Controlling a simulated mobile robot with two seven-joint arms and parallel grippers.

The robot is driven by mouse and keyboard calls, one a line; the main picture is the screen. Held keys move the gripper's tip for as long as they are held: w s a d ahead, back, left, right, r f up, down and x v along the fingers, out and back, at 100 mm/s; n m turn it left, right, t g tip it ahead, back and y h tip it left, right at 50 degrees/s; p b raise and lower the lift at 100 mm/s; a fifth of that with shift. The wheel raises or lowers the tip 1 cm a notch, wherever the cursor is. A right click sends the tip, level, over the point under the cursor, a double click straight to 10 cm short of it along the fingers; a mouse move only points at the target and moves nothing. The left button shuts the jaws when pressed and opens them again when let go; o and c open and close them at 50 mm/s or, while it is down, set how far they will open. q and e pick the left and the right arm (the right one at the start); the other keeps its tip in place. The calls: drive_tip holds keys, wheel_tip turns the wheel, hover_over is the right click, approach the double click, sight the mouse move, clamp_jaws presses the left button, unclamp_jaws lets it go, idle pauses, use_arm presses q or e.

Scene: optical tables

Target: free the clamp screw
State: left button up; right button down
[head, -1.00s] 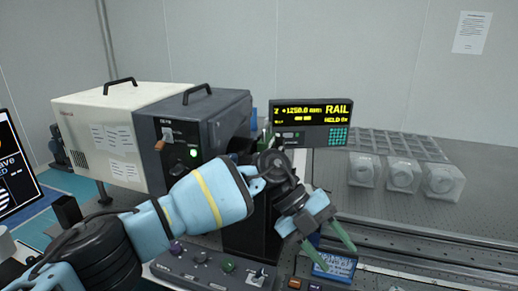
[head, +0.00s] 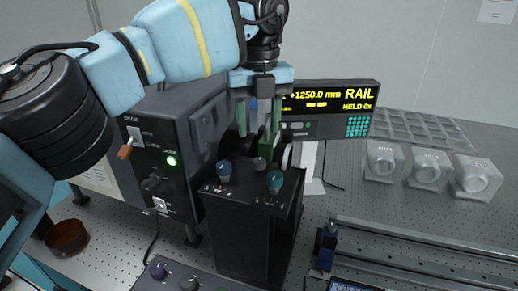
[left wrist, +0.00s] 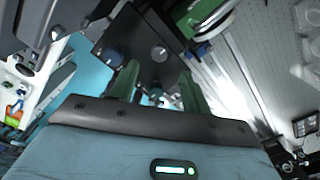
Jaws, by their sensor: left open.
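A black block (head: 245,225) stands on the table, with a blue-topped knob (head: 224,170), a dark knob (head: 261,172) and a teal-topped knob (head: 274,181) on its top. I cannot tell which part is the clamp screw. My left gripper (head: 261,138) points down above the back of the block, open, its green fingers apart. In the left wrist view, the open fingers (left wrist: 158,88) reach towards the block's top (left wrist: 135,40), and the dark knob (left wrist: 158,54) shows between and beyond them. Nothing is seen between the fingers. My right gripper is out of view.
A long rail (head: 420,250) with a small blue-black part (head: 327,245) runs at right. A control panel (head: 185,280) lies in front.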

sight(259, 161)
use_arm(q)
drive_tip(key=shift+s+f, duration=0.15)
drive_tip(key=shift+s, duration=0.1)
drive_tip(key=shift+s+f, duration=0.1)
drive_tip(key=shift+f, duration=0.25)
drive_tip(key=f, duration=0.5)
drive_tip(key=shift+w+p, duration=0.2)
drive_tip(key=shift+p, duration=0.15)
drive_tip(key=shift+f, duration=0.85)
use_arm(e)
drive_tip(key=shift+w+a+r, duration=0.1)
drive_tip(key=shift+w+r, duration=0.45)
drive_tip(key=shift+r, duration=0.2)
use_arm(q)
drive_tip(key=shift+c, duration=0.2)
drive_tip(key=c, duration=1)
